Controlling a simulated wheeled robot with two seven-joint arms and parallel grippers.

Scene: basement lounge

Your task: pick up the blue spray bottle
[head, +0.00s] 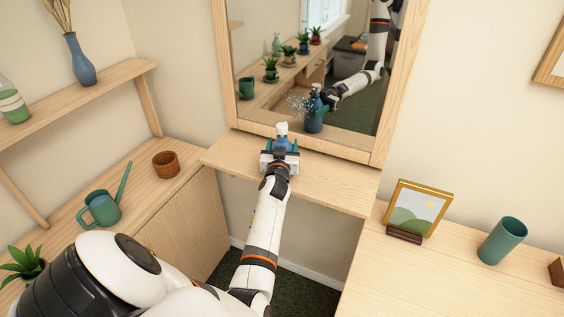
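The blue spray bottle (282,142) with a white top stands upright on the wooden shelf below the mirror. My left arm reaches forward to it, and my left gripper (281,147) is at the bottle with a teal finger on either side. The gripper hides the bottle's lower part. I cannot tell whether the fingers press on the bottle or stand slightly apart from it. The mirror reflects the bottle and my arm. My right gripper is not in view.
The wood-framed mirror (233,100) rises behind the shelf (335,184). On the left counter are a brown pot (166,165) and a teal watering can (103,209). On the right are a gold picture frame (416,208) and a green cup (502,241). The shelf right of the bottle is clear.

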